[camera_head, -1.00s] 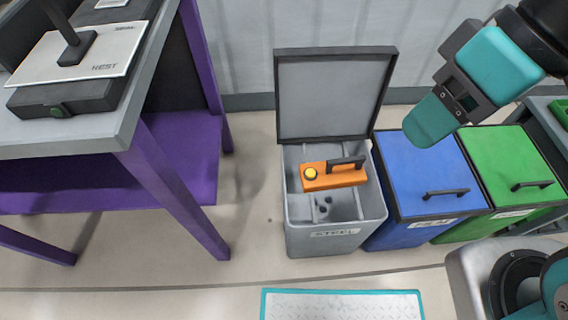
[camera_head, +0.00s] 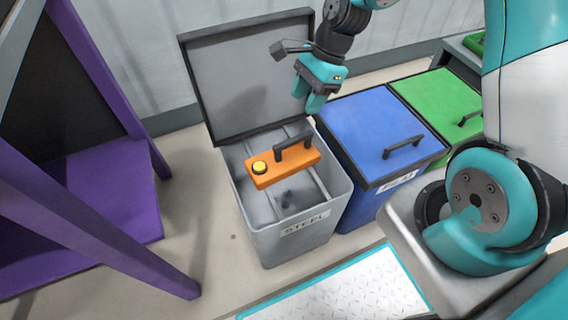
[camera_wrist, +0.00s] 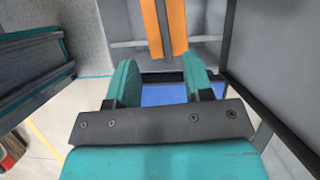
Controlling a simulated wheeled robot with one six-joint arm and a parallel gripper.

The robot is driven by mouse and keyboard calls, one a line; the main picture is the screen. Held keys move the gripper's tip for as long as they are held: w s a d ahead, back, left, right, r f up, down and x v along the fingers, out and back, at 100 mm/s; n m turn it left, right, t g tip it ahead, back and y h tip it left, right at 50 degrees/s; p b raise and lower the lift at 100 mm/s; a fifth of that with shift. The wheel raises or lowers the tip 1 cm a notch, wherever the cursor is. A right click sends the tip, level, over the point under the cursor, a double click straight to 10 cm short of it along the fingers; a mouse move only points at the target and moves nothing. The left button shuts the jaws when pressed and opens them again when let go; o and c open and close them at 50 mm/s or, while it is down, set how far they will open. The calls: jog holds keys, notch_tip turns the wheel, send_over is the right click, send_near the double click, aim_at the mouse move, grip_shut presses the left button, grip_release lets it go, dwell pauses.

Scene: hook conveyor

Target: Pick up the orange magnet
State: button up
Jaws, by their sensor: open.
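The orange magnet (camera_head: 285,171) is a block with a black handle and a yellow button. It sits inside the top of the grey bin labelled STEEL (camera_head: 262,231), whose lid stands open behind it. My gripper (camera_head: 314,103) is above and to the right of the magnet in the head view, apart from it, with its fingers pointing down. In the wrist view my gripper (camera_wrist: 158,84) shows two teal fingers spread apart with nothing between them. The orange magnet (camera_wrist: 164,26) shows beyond the fingertips at the top of that view.
The open grey lid (camera_head: 250,72) stands upright close to my gripper. A shut blue bin (camera_head: 372,134) and a shut green bin (camera_head: 440,100) stand to the right. A purple table frame (camera_head: 82,235) is at the left. A teal-edged metal plate (camera_head: 345,292) lies in front.

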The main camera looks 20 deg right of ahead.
aim_at(284, 143)
jog(key=b+x, duration=0.4)
jog(key=x, duration=0.7)
jog(key=shift+f, duration=0.1)
jog(key=b+x, duration=0.3)
jog(key=x, duration=0.2)
jog(key=shift+w, duration=0.1)
grip_shut()
dwell(0.7)
